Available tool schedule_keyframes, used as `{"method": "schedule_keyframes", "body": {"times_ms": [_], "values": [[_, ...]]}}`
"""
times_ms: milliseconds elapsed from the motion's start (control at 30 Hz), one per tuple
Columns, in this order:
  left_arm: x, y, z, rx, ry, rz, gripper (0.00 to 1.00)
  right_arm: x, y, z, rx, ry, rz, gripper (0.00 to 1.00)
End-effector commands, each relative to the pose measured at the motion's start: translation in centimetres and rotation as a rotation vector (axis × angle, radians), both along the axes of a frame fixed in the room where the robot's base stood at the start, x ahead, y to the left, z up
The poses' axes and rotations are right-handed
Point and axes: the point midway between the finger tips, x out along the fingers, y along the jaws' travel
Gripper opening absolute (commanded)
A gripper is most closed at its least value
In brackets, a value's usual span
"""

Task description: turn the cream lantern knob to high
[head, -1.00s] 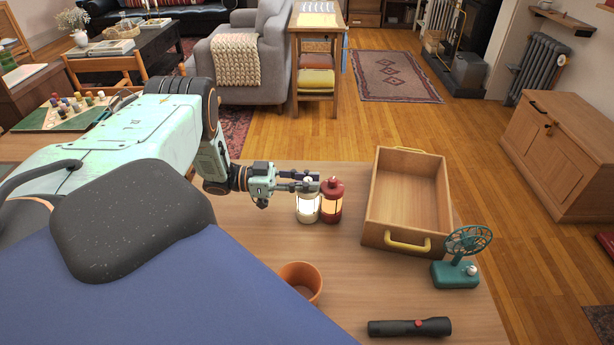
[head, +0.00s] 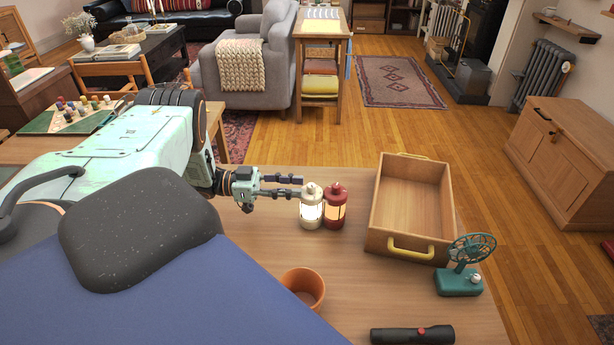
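The cream lantern (head: 311,208) stands upright on the table and glows. Its knob is too small to make out. A red lantern (head: 335,207) stands close against its right side and also glows. My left gripper (head: 299,187) reaches in from the left at the height of the cream lantern's top. Its two dark fingers are apart, with a gap between them and nothing visible held. The fingertips end at or just beside the lantern's upper left; I cannot tell whether they touch it. My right gripper is out of view.
A wooden tray (head: 400,240) with a yellow handle stands right of the lanterns. A teal fan (head: 462,280), a black flashlight (head: 412,335) and an orange cup (head: 303,287) are on the table (head: 370,295). Bare tabletop lies in front of the lanterns.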

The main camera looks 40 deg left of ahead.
Motion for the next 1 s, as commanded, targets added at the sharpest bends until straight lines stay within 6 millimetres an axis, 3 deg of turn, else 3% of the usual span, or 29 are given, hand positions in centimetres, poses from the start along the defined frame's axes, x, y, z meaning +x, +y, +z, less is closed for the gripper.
{"method": "schedule_keyframes", "body": {"times_ms": [200, 400, 1000], "values": [[-2.9, 3.4, -0.1, 0.003, 0.003, 0.0, 0.31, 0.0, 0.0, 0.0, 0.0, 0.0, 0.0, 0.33], [-4.2, 5.2, -0.1, 0.002, 0.003, -0.001, 0.31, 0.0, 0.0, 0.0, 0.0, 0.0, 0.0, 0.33], [-4.6, 5.6, 0.0, 0.0, 0.001, -0.001, 0.31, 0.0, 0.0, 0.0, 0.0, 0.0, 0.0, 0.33]]}}
